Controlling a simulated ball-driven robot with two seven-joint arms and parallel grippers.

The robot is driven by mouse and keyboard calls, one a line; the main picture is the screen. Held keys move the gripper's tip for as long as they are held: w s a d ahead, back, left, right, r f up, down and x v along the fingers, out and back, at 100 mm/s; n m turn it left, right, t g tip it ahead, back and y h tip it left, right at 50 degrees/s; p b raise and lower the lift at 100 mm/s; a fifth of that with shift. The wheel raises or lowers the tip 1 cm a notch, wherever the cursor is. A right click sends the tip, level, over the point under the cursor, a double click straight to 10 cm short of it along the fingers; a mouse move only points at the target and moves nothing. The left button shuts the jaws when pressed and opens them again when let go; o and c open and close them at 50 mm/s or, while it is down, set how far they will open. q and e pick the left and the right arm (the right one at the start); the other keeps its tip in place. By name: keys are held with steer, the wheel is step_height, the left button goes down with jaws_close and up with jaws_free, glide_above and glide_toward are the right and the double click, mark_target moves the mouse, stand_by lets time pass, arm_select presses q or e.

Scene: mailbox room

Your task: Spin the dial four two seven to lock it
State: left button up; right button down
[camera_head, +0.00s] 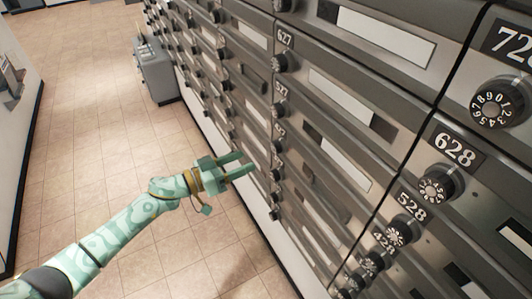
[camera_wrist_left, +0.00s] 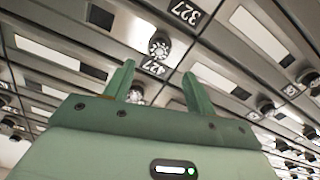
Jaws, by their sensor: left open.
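The dial of box 427 (camera_head: 279,148) is a small dark knob with a pale numbered face, in the column under 627 and 527. In the left wrist view, the dial (camera_wrist_left: 160,46) shows just beyond my fingertips, between the plates 427 (camera_wrist_left: 153,67) and 327 (camera_wrist_left: 185,12). Its exact setting is too small to read. My left gripper (camera_head: 248,162) is green, open and empty. It points at the box wall, slightly left of the dial and apart from it. In the wrist view its fingers (camera_wrist_left: 158,70) spread to either side below the dial. My right gripper is not in view.
The grey mailbox wall (camera_head: 345,100) has similar dials above and below, and the 628 dial (camera_head: 437,186) in the column at right. A grey cabinet (camera_head: 155,70) stands against the wall farther back. The tiled floor (camera_head: 100,130) at left is clear.

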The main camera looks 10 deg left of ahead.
mark_target(273, 149)
arm_select(q)
steer(key=b+x, duration=0.1)
steer(key=x, duration=0.6)
steer(key=shift+w+d+f+b, duration=0.1)
steer(key=shift+w+d+b, duration=0.15)
steer(key=shift+b, duration=0.1)
steer(key=shift+w+d, duration=0.1)
steer(key=shift+d, duration=0.15)
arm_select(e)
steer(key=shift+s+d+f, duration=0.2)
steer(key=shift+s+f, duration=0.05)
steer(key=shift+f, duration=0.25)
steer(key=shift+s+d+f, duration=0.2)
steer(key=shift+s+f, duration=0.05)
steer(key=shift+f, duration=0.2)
arm_select(q)
steer(key=c, duration=1)
steer(key=shift+m, duration=0.3)
